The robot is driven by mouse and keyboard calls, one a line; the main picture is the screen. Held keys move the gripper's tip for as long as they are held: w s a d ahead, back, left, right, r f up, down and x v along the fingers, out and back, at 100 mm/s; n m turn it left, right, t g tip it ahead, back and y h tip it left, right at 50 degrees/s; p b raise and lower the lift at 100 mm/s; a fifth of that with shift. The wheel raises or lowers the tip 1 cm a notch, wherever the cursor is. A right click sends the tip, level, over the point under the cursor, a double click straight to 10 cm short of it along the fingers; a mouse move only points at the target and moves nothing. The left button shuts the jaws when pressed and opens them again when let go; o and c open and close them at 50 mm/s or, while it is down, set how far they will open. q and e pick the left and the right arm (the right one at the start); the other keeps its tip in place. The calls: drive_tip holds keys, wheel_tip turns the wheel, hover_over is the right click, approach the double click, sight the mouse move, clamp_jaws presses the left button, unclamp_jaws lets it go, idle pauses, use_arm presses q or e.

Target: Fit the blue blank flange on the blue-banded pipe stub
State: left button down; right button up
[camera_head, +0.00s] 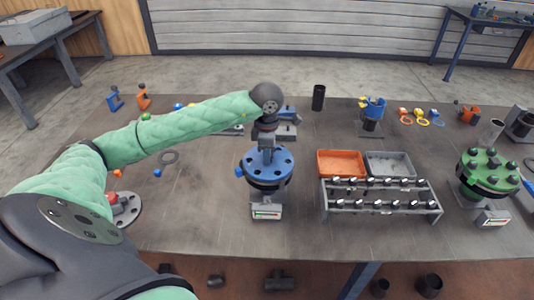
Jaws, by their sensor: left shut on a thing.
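The blue blank flange (284,167), a round disc with bolt holes, lies roughly level above a dark stand near the table's middle. My left gripper (266,148) comes down from above and is shut on the flange's centre. The blue-banded pipe stub is mostly hidden under the flange; a dark rim and a small blue part (239,171) show at its edge. I cannot tell whether the flange rests fully on the stub. A grey base with a small gauge (266,212) stands in front below. My right gripper is not in view.
A rack of bolts (382,204) stands to the right, with an orange bin (341,152) and a grey bin (410,172) behind it. A green bolted flange (487,176) stands far right. A black cylinder (318,97) stands behind. The table front near the gauge is clear.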

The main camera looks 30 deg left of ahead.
use_arm(q)
drive_tip(key=c, duration=1)
unclamp_jaws()
drive_tip(key=shift+r+b, duration=0.3)
drive_tip(key=shift+r, duration=0.15)
wheel_tip(320, 180, up, 6)
drive_tip(key=shift+r+b, duration=0.25)
drive_tip(key=shift+b, duration=0.9)
wheel_tip(320, 180, up, 10)
drive_tip(key=p, duration=0.2)
drive_tip(key=shift+f+p, duration=0.25)
drive_tip(key=shift+p, duration=0.15)
